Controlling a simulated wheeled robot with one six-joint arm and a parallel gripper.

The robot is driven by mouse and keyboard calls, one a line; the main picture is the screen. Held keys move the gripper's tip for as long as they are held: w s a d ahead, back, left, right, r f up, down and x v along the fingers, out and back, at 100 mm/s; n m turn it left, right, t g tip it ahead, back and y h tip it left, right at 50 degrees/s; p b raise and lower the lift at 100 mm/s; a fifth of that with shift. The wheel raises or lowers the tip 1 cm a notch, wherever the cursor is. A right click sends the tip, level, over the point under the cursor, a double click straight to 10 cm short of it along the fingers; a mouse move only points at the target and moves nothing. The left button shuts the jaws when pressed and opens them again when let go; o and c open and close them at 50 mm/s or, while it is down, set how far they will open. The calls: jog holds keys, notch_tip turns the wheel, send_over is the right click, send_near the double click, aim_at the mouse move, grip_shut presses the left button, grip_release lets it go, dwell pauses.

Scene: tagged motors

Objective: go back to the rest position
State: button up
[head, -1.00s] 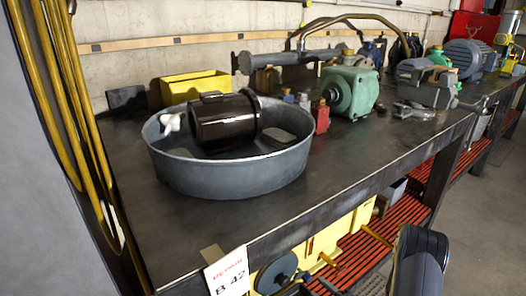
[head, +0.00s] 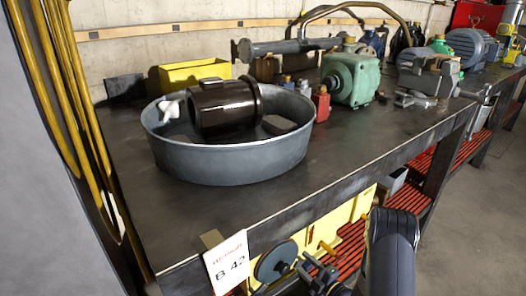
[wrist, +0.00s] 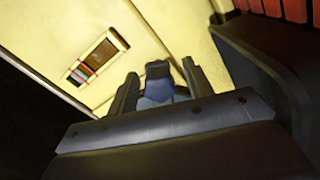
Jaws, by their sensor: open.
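My gripper (wrist: 160,78) shows in the wrist view with its two dark fingers apart. A blue-grey shape (wrist: 158,88) shows between the fingers; I cannot tell whether it is part of the gripper or lies beyond it. A yellow surface with a small slotted window (wrist: 97,57) fills much of the wrist view behind the fingers. In the head view my dark arm (head: 390,255) rises at the bottom, in front of the bench. The gripper end is low by the yellow housing (head: 345,222) under the bench, partly cut off by the frame.
The bench (head: 210,215) carries a round grey tub (head: 230,165) with a dark brown motor (head: 225,105) in it. A green machine (head: 350,78) and a vise (head: 430,80) stand farther right. A tag (head: 227,262) hangs at the front edge. Red slats (head: 405,200) lie below. Floor at right is clear.

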jog(key=n, duration=0.3)
jog(key=shift+s+d, duration=0.1)
jog(key=shift+d, duration=0.05)
jog(key=shift+n+b, duration=0.45)
jog(key=shift+n, duration=1.45)
